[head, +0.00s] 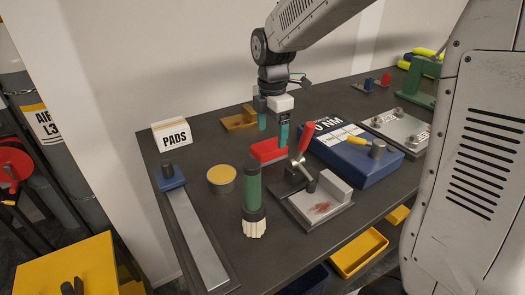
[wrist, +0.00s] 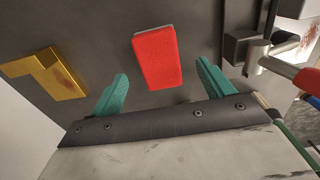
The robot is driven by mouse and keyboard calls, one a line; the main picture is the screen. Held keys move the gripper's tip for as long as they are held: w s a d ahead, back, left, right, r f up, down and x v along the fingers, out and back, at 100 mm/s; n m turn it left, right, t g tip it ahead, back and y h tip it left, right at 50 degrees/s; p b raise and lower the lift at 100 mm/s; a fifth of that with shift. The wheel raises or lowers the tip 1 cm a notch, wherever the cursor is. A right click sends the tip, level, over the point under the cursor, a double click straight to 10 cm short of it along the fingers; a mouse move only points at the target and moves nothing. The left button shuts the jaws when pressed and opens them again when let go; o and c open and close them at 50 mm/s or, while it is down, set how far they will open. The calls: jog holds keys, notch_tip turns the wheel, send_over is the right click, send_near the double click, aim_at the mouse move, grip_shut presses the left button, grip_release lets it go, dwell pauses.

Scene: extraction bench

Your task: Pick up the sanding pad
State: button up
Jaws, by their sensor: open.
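The sanding pad appears to be the red block (head: 267,150) with a thin pale edge, lying flat on the dark bench. In the wrist view the red block (wrist: 157,58) lies slightly tilted, ahead of the gap between the fingers. My gripper (head: 272,132) has two teal fingers, spread apart and pointing down above the block. The fingers also show in the wrist view (wrist: 162,76), one on each side, with nothing between them. In the head view one fingertip overlaps the block; whether they touch is unclear.
A yellow angled bracket (head: 239,119) lies behind and left of the block. A clamp with a red handle (head: 304,143) stands close at the right front. A blue case (head: 352,160) is right. A green-handled brush (head: 253,190) stands in front, near a round yellow-topped tin (head: 221,178).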

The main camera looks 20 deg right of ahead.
aim_at(269, 145)
jog(key=f, duration=0.5)
jog(key=shift+a+f, duration=0.2)
jog(key=shift+a, duration=0.05)
jog(key=shift+c, duration=0.3)
jog(key=c, duration=1)
notch_tip(269, 145, up, 10)
jog(key=shift+r, duration=0.1)
